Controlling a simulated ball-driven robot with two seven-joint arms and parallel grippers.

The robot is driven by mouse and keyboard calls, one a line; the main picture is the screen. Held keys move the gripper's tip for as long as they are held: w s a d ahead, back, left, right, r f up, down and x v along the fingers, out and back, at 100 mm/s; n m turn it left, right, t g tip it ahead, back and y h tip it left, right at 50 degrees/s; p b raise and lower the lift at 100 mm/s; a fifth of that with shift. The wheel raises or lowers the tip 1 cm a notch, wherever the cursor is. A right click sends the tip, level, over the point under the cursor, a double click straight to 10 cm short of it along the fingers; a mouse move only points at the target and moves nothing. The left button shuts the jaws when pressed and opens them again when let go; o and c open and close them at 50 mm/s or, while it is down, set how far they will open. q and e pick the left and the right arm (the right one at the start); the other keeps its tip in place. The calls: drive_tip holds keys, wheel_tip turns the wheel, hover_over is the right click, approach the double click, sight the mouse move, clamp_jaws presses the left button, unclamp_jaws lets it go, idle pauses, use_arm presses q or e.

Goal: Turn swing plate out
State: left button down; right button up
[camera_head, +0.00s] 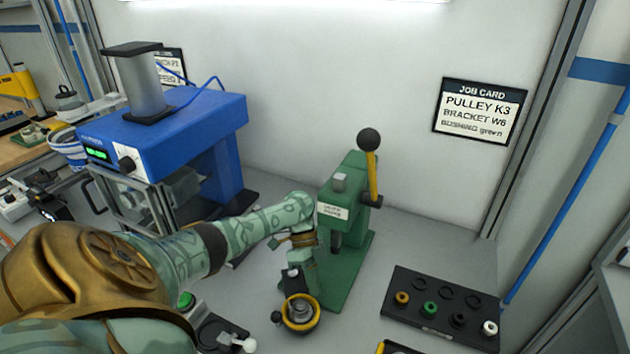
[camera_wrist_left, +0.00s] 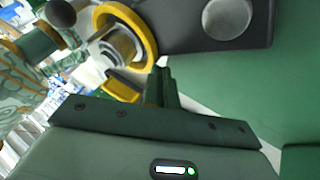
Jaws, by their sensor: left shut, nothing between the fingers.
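The swing plate (camera_head: 292,281) is a dark arm at the foot of the green press (camera_head: 337,235). Its outer end carries a yellow ring (camera_head: 300,326) around a metal part (camera_head: 299,311), with a small dark knob (camera_head: 276,317) at the left. In the left wrist view the yellow ring (camera_wrist_left: 150,40), the dark plate (camera_wrist_left: 185,35) with a round grey disc, and the black knob (camera_wrist_left: 61,12) show at the top. My left gripper (camera_wrist_left: 162,72) is shut and empty, its fingertips close to the ring; contact cannot be told. My right gripper is not in view.
A black tray (camera_head: 398,277) with coloured bushings lies to the right. A blue machine (camera_head: 190,130) stands at the left behind my arm. The press has a yellow lever (camera_head: 372,175) with a black ball. Grey bench between press and tray is clear.

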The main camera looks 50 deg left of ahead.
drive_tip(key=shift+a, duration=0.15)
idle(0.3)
